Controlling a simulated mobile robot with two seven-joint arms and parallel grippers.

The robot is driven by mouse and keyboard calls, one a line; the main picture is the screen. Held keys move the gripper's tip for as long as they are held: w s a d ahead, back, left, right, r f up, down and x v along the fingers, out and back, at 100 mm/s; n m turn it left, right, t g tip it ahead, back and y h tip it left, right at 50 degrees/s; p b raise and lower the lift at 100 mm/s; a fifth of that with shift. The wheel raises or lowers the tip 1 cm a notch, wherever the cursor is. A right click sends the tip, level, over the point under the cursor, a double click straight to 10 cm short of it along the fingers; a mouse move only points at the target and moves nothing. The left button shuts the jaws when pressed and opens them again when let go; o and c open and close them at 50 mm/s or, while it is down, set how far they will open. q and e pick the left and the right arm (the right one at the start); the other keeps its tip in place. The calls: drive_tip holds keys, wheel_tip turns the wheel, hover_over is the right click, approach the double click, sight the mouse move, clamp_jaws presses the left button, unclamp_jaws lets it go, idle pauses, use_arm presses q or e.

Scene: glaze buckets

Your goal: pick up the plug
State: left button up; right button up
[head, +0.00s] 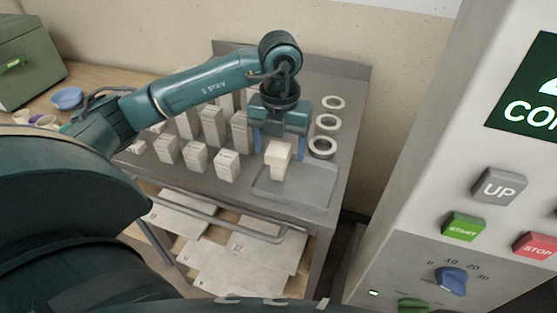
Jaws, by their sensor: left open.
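A cream, blocky piece, wider at the top, which I take to be the plug (278,163), stands upright on a shallow grey tray (315,187) at the cart's front right. My left gripper (279,142) points down above it. Its blue fingers are open, one on each side of the plug's top. I cannot tell whether either finger touches it. The gripper hides part of what stands behind. My right gripper is not in view.
Several pale blocks (195,157) stand in rows left of the gripper. Several white rings (322,148) lie along the cart's right side. A control panel (460,210) fills the right. A blue bowl (67,98) and a green box (28,60) are at the left.

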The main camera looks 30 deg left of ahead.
use_arm(q)
wheel_tip(320, 180, down, 3)
drive_tip(key=shift+a+f, duration=0.1)
drive_tip(key=shift+s, duration=0.1)
drive_tip(key=shift+c, duration=0.2)
drive_tip(key=c, duration=1.1)
